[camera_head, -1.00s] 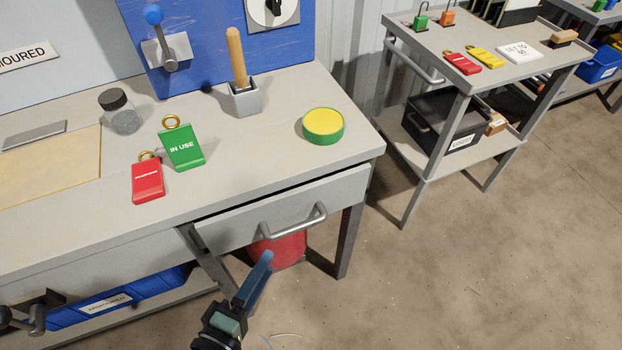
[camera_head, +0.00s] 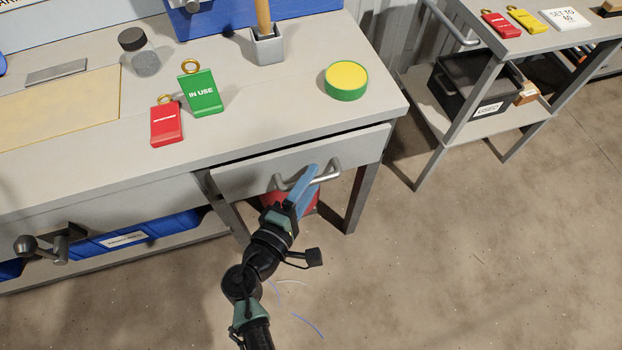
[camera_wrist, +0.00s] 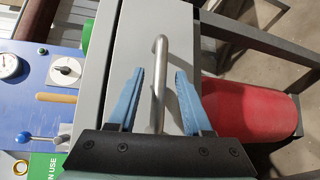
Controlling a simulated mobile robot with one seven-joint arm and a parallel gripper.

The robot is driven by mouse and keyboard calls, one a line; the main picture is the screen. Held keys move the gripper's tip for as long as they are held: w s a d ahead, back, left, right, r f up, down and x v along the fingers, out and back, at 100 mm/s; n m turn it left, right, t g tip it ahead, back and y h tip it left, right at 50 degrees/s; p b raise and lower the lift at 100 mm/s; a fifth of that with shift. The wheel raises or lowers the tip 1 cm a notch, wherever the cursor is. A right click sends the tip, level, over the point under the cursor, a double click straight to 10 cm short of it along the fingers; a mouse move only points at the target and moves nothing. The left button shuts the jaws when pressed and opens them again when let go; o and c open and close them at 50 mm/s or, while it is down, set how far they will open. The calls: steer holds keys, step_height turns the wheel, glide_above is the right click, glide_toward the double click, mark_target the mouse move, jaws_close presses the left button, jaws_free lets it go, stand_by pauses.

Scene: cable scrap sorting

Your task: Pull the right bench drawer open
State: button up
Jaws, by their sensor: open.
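The right bench drawer (camera_head: 363,151) is slightly open, with a dark gap under the bench top. Its grey bar handle (camera_head: 325,180) is partly hidden by my gripper (camera_head: 303,186) in the head view. In the wrist view, my gripper (camera_wrist: 160,98) is open, with a blue finger on each side of the handle (camera_wrist: 160,75). The bar lies between the fingers with a gap on both sides. The drawer front (camera_wrist: 124,45) is close ahead of the fingertips.
A red cylinder (camera_wrist: 250,115) stands beneath the drawer, near the gripper. On the bench top (camera_head: 290,115) are a green tag (camera_head: 203,97), a red tag (camera_head: 166,125), a jar (camera_head: 143,58) and a yellow-green disc (camera_head: 346,80). Floor in front is mostly clear.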

steer(key=shift+w+d, duration=0.2)
steer(key=shift+w, duration=0.15)
jaws_close()
stand_by(1.2)
